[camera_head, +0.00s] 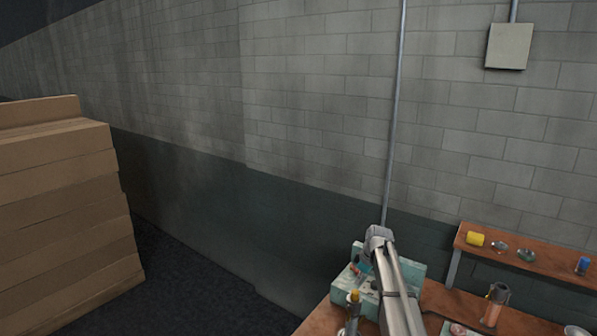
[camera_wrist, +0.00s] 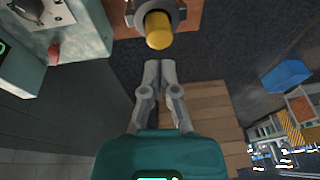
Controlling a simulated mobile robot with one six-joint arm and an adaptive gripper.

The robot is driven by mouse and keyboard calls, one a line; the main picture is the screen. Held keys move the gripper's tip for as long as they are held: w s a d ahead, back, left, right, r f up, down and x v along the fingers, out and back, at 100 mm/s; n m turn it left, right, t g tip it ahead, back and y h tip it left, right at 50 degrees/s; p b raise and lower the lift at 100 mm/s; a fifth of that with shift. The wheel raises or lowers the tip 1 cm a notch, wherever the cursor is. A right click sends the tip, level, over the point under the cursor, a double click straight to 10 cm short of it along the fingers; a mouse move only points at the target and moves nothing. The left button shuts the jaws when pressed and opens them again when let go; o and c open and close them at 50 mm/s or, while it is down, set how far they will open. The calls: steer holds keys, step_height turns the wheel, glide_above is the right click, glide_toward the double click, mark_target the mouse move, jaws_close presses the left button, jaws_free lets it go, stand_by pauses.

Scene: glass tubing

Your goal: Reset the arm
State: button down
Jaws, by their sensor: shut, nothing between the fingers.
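My arm (camera_head: 398,290) reaches from the bottom of the head view over the wooden workbench, with its far end over a pale green machine. My gripper (camera_wrist: 160,68) shows in the wrist view with its two grey fingers together and nothing between them. The fingertips are close to a yellow-capped part (camera_wrist: 158,30) at the bench edge; I cannot tell whether they touch it, but a dark gap shows between them. In the head view the gripper's fingers are hard to make out against the machine.
The pale green machine (camera_head: 408,268) stands on the wooden bench (camera_head: 437,298). A shelf (camera_head: 540,272) at the right holds a yellow item (camera_head: 475,239) and a blue item (camera_head: 583,265). Stacked cardboard boxes (camera_head: 60,200) stand at the left. The dark floor (camera_head: 190,290) between is clear.

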steer(key=s+a+f+m+h+b, duration=0.1)
steer(key=s+f+m+b, duration=0.2)
steer(key=s, duration=0.7)
steer(key=s+a+f+m+h+b, duration=0.1)
steer(key=s+f+m+b, duration=0.3)
steer(key=s, duration=0.7)
steer(key=s+a+f+m+g+b, duration=0.1)
steer(key=s+a+f+m+b, duration=0.1)
steer(key=s+f, duration=0.4)
steer(key=s+m+b, duration=0.1)
steer(key=s+b, duration=0.1)
steer(key=s, duration=0.2)
steer(key=shift+s+m+h+b, duration=0.15)
steer(key=shift+m+h+b, duration=0.15)
steer(key=shift+h, duration=0.1)
